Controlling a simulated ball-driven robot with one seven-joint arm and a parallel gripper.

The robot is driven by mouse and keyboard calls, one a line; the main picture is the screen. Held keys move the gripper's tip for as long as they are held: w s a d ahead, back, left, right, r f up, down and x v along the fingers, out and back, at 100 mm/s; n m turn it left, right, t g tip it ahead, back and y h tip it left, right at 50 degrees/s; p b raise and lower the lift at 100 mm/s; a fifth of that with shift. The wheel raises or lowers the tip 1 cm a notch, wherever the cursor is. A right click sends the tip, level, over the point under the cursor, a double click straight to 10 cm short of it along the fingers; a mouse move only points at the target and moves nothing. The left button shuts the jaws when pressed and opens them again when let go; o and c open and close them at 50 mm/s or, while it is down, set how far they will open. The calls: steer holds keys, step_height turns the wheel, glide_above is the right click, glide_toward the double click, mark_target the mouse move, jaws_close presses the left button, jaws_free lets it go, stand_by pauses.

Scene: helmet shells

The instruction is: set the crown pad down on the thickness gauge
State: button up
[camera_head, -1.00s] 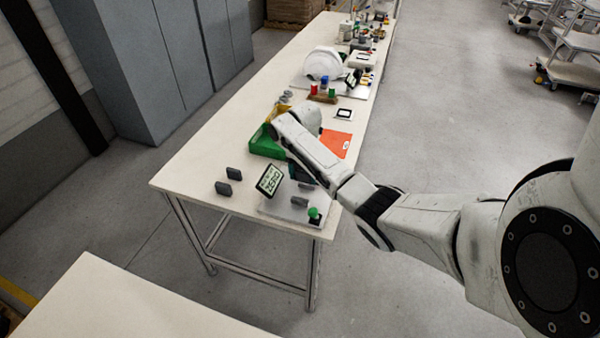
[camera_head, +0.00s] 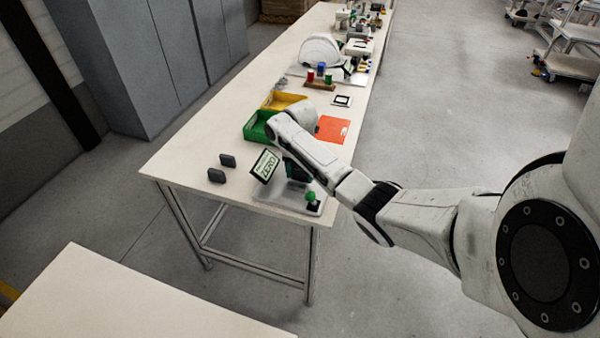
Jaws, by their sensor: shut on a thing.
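The thickness gauge (camera_head: 280,201) is a pale base plate at the near right of the table. It bears a tilted display (camera_head: 266,164) that reads ZERO and a green knob (camera_head: 312,197). My gripper (camera_head: 298,172) is over the gauge, dark and mostly hidden behind my own arm. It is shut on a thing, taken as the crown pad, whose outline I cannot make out. Whether it touches the gauge cannot be told. Two dark grey pads, a nearer one (camera_head: 216,175) and a farther one (camera_head: 227,160), stand on the table left of the gauge.
A green bin (camera_head: 258,127) and a yellow bin (camera_head: 283,101) stand behind the gauge, close to my arm. An orange sheet (camera_head: 332,129) lies to their right. A white helmet shell (camera_head: 319,50) stands farther back. The table's near left corner is clear.

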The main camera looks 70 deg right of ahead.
steer(key=shift+f+b, duration=0.35)
steer(key=shift+f, duration=0.15)
steer(key=o, duration=1.1)
steer(key=shift+r, duration=0.1)
